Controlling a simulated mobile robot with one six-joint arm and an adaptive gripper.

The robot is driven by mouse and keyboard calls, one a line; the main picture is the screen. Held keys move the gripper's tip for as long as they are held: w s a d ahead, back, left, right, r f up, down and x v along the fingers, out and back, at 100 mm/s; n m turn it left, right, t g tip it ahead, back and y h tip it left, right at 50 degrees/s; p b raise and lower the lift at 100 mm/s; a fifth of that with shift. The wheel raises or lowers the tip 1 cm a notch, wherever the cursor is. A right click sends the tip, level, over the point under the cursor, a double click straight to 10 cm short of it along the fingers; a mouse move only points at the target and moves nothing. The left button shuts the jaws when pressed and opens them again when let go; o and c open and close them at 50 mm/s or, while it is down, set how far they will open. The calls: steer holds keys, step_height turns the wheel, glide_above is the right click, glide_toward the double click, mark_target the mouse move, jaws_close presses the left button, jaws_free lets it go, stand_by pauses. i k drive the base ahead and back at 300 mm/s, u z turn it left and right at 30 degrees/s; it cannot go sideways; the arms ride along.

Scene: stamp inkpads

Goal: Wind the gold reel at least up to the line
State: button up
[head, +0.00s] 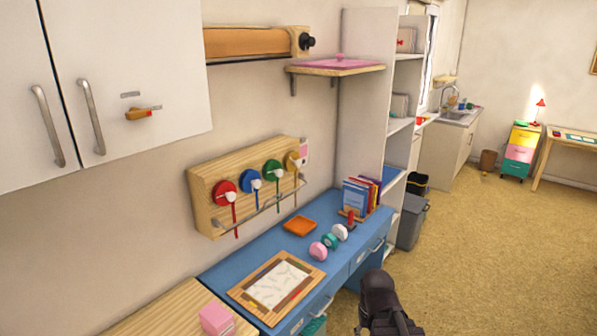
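The gold reel (291,161) is the rightmost of the reels on a wooden wall board (207,209) above the blue desk. A pale crank or knob shows on its face. A thin grey bar (262,209) runs across the lower front of the board, below the reels; whether this is the line, I cannot tell. My gripper (380,290) is the dark shape at the bottom, in front of the desk and well away from the reel. Its fingers cannot be made out.
Red (224,193), blue (250,180) and green (272,170) reels sit left of the gold one. The blue desk (225,273) holds an orange tray (300,226), round stampers (330,241) and books (356,195). A shelf (335,70) juts out above. Carpet at right is clear.

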mark_target(291, 162)
steer(key=k, duration=0.25)
steer(key=z, duration=0.45)
steer(key=i, duration=1.2)
steer(key=u, duration=0.45)
